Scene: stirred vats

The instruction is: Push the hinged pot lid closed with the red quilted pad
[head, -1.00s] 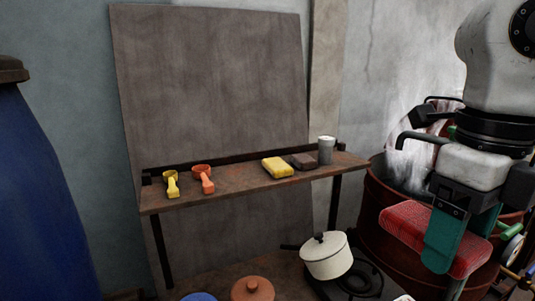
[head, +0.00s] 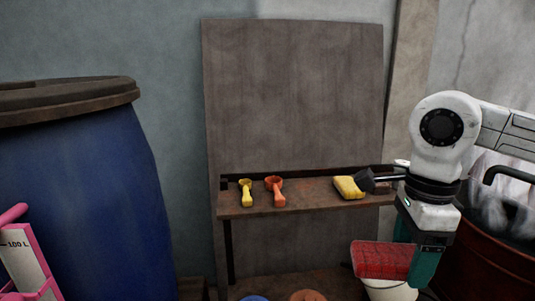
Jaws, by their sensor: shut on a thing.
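My gripper (head: 414,258), with teal fingers, points down at the lower right of the head view. It is shut on the red quilted pad (head: 378,260), which sticks out to the left of the fingers. A large red pot (head: 488,262) stands at the right edge, partly cut off by the frame and partly behind my arm. A black handle (head: 512,174) shows above its rim amid pale steam. The hinged lid cannot be clearly made out. The pad is apart from the red pot in the picture.
A shelf (head: 310,200) holds a yellow scoop (head: 246,193), an orange scoop (head: 275,190) and a yellow sponge (head: 348,187). A white pot (head: 390,290) shows below the pad. A blue barrel (head: 85,200) and a pink-edged gauge (head: 28,260) stand left.

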